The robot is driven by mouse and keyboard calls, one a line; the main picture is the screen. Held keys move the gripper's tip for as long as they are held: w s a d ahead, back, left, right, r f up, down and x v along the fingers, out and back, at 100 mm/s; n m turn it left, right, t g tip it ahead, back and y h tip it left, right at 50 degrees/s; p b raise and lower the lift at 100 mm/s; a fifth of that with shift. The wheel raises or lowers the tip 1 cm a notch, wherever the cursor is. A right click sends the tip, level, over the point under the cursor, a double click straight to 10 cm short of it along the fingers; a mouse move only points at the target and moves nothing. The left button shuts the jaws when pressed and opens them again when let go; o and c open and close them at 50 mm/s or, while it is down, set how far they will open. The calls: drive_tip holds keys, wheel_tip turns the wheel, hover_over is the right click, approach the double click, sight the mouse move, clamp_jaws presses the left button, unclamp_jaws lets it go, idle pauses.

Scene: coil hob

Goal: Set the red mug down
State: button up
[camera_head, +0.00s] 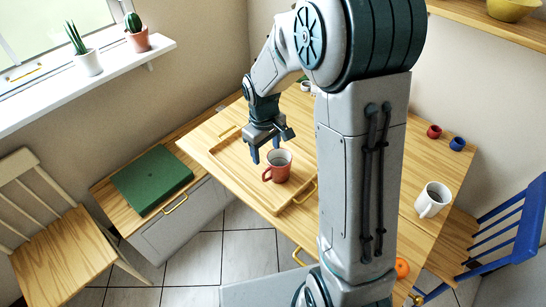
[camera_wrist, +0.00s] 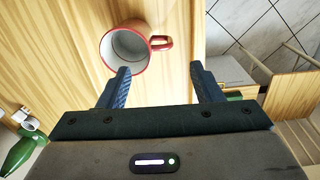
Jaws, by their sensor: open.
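The red mug (camera_head: 268,175) stands upright on the wooden tray (camera_head: 235,161) on the table, with its pale inside showing. In the wrist view, the mug (camera_wrist: 106,64) lies beyond the fingertips, mostly ahead of the left finger, with its handle pointing right. My gripper (camera_head: 266,150) is open, close beside the mug in the head view. In the wrist view, my gripper (camera_wrist: 163,82) has nothing between its two blue fingers, and the handle is just beyond the gap. Whether a finger touches the mug I cannot tell.
A white mug (camera_head: 432,203), a small red cup (camera_head: 434,132), a small blue cup (camera_head: 457,144) and an orange fruit (camera_head: 402,268) are on the table's right side. A green box (camera_head: 152,178) lies on the low cabinet at left. My arm hides the table's middle.

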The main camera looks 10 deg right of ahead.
drive_tip(key=s+d+r+m+t, duration=0.1)
drive_tip(key=s+d+r+m, duration=0.1)
drive_tip(key=s+r, duration=0.5)
drive_tip(key=s+d+r+m+t, duration=0.1)
drive_tip(key=s+r+m, duration=0.3)
drive_tip(key=s, duration=0.7)
wheel_tip(320, 180, up, 3)
drive_tip(key=shift+s+d+f+t, duration=0.15)
drive_tip(key=shift+s+d+t, duration=0.2)
drive_tip(key=shift+d, duration=0.5)
